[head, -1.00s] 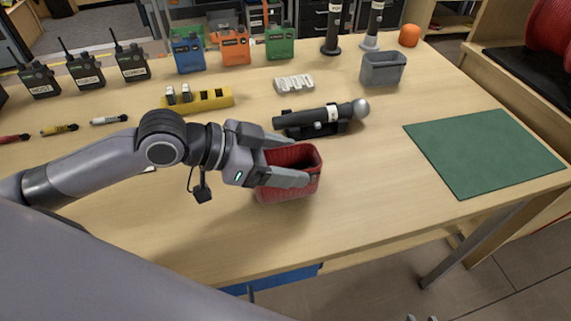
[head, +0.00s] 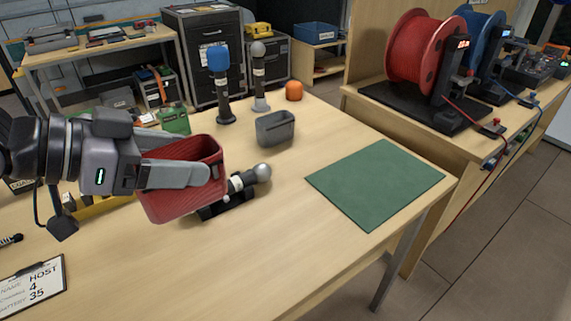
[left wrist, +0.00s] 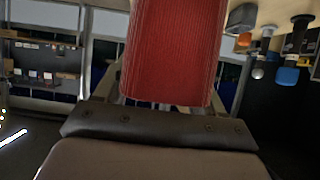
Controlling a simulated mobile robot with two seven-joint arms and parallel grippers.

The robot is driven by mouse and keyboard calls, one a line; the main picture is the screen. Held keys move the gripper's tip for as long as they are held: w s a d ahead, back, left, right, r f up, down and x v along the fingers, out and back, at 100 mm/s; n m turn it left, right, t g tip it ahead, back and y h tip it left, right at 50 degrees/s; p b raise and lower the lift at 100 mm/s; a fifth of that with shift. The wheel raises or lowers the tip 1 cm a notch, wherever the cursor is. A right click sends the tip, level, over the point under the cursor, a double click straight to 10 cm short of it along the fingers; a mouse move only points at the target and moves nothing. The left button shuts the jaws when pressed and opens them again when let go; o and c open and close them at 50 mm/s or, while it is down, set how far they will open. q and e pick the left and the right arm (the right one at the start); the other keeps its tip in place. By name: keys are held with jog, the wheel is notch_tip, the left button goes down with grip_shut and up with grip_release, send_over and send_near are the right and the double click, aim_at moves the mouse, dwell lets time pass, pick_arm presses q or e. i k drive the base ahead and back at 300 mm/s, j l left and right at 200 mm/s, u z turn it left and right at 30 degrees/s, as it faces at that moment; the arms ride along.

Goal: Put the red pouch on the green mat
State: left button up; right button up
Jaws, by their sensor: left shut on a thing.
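The red pouch (head: 178,207) is an open-topped ribbed container, held up above the table in the head view. My left gripper (head: 205,172) is shut on it, with one finger lying across its near side. The pouch also fills the upper middle of the left wrist view (left wrist: 175,50). The green mat (head: 375,185) lies flat and bare on the table's right end, apart from the pouch. My right gripper is not in view.
A lying black microphone (head: 245,180) is partly hidden behind the pouch. A grey bin (head: 275,130), an orange ball-like thing (head: 294,91) and two standing microphones are farther back. A clipboard (head: 35,285) lies at the lower left.

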aim_at(377, 177)
jog(key=i+l+u, duration=0.1)
jog(key=l, duration=0.4)
jog(key=i+l+u, duration=0.15)
jog(key=l, duration=0.4)
jog(key=i+l+u, duration=0.1)
jog(key=i+l, duration=0.15)
jog(key=l, duration=0.3)
jog(key=i+l+u, duration=0.1)
jog(key=l, duration=0.45)
jog(key=i+l+u, duration=0.15)
jog(key=l, duration=0.4)
